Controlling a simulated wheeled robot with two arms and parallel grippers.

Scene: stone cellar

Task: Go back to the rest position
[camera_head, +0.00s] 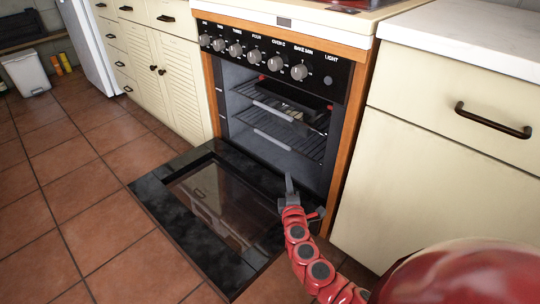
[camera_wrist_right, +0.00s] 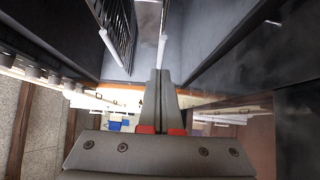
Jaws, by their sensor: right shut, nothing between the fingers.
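My right gripper (camera_head: 289,184) is at the open mouth of the oven, above the inner edge of the lowered door, at the right side. Its two fingers lie together with nothing between them; the wrist view shows them closed side by side (camera_wrist_right: 158,80). My red right arm reaches in from the lower right. The oven door (camera_head: 152,206) is folded down flat, its glass facing up. My left gripper does not show in either view.
Inside the oven are wire racks (camera_head: 283,137) with a dark tray (camera_head: 294,96) on the upper one. A cream cabinet (camera_head: 440,185) stands close to the right of the oven. Louvered cabinets (camera_head: 185,85) stand to the left. The tiled floor (camera_head: 80,190) left of the door is clear.

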